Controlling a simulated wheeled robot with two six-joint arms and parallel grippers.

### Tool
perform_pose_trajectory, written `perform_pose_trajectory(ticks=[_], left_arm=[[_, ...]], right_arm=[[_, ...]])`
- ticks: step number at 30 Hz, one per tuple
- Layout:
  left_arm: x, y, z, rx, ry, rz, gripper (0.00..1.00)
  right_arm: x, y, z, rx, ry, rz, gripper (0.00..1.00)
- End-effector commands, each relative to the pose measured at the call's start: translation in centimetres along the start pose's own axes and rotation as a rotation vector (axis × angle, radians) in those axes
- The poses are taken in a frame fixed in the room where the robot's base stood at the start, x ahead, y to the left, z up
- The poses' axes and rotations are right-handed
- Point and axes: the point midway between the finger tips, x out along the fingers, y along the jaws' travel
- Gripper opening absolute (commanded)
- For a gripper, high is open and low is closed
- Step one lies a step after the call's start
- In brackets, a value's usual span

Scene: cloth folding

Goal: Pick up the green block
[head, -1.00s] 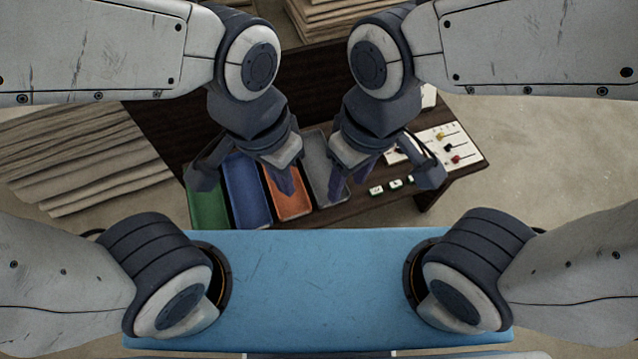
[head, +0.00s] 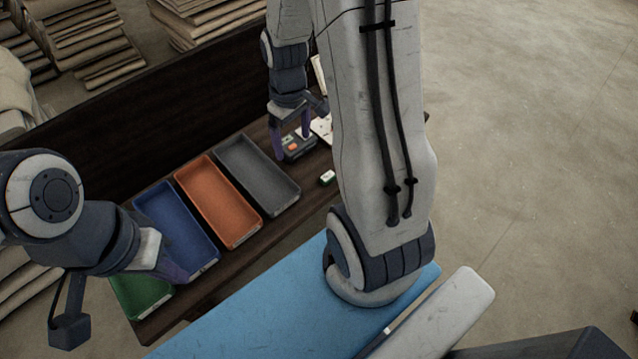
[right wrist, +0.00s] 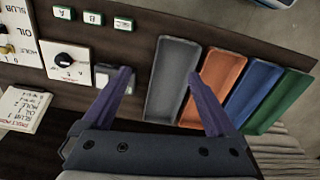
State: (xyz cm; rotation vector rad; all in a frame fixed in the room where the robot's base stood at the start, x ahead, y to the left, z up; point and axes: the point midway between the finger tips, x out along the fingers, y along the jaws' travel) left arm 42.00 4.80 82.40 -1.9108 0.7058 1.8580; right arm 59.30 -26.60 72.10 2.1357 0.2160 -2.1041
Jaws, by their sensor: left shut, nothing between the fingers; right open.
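Small green blocks with white lettered tops lie in a row on the dark table. One green block (head: 327,178) shows in the head view beside my right forearm, which hides the others. The right wrist view shows three of them at upper left: one at the left (right wrist: 63,12), a middle one (right wrist: 93,18) and one at the right (right wrist: 123,23). My right gripper (head: 291,132) is open and empty over the table's back part, apart from the blocks; its fingers show in the right wrist view (right wrist: 160,76). My left gripper (head: 182,275) is shut and empty near the green tray.
Grey (head: 258,175), orange (head: 217,200), blue (head: 175,228) and green (head: 140,295) trays stand side by side on the table (head: 235,264). A dark box with an orange button (head: 293,148) is beneath my right gripper. A knob panel (right wrist: 65,60) is near the blocks.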

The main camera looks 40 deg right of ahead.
Motion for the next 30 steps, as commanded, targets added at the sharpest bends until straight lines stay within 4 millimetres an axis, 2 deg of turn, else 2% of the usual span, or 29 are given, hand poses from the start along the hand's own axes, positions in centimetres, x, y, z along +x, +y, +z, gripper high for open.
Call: perform_pose_trajectory(ticks=[1, 3, 6, 9, 14, 20, 26, 30], left_arm=[[2.8, -0.2, 0.1, 0.0, 0.0, 0.0, 0.0], [4.1, -0.3, 0.2, 0.0, 0.001, 0.0, 0.0], [5.2, -0.4, 0.2, 0.0, 0.001, 0.0, 0.0], [5.6, -0.4, 0.3, 0.0, 0.001, 0.0, 0.0], [6.1, -0.4, 0.3, 0.0, 0.001, 0.0, 0.0], [7.2, -0.5, 0.3, 0.0, 0.001, 0.0, 0.0], [7.7, -0.6, 0.4, 0.0, 0.001, 0.0, 0.0], [8.9, -0.6, 0.4, 0.0, 0.001, 0.0, 0.0]], right_arm=[[4.1, 2.5, 0.7, 0.043, -0.009, -0.001, 0.93], [6.7, 5.2, 1.5, 0.075, -0.012, 0.001, 0.93], [9.1, 7.6, 2.4, 0.103, -0.015, 0.003, 0.93], [10.2, 8.8, 3.0, 0.117, -0.016, 0.004, 0.93], [11.9, 9.1, 3.2, 0.119, -0.018, 0.003, 0.93], [14.9, 9.0, 3.2, 0.118, -0.019, 0.003, 0.93], [16.4, 9.1, 3.2, 0.119, -0.017, 0.004, 0.93], [18.5, 9.3, 3.3, 0.119, -0.017, 0.004, 0.93]])
